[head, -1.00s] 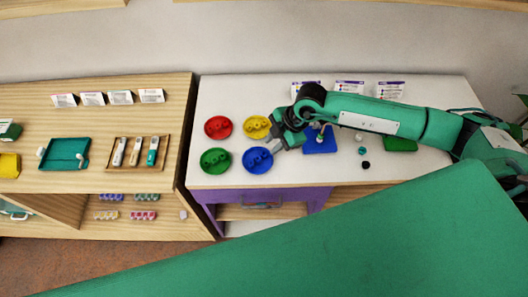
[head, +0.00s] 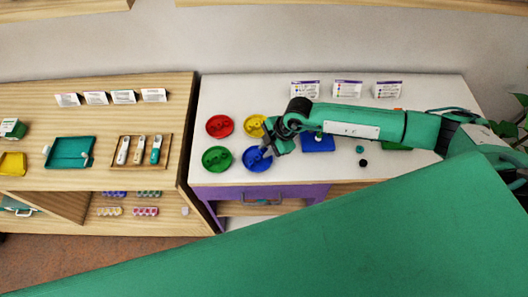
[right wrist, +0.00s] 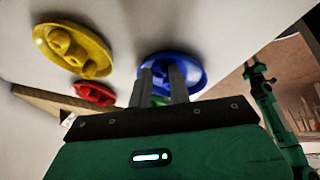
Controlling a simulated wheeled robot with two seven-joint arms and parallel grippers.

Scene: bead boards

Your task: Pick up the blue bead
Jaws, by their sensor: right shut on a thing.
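The blue dish (head: 250,165) stands on the white table, at the front right of a group of coloured dishes. My right gripper (head: 268,153) reaches down over the right part of this dish. In the right wrist view its two fingers (right wrist: 164,82) point into the blue dish (right wrist: 194,66) and stand close together. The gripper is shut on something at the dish. The held piece is hidden by the fingers, and I cannot make out a blue bead against the blue dish. My left gripper is not in view.
The red (head: 219,126), yellow (head: 252,126) and green (head: 216,159) dishes stand close by. A blue board (head: 318,144) lies under my right arm. A teal bead (head: 360,149) and a black bead (head: 364,163) lie right of it. Cards (head: 347,88) stand behind.

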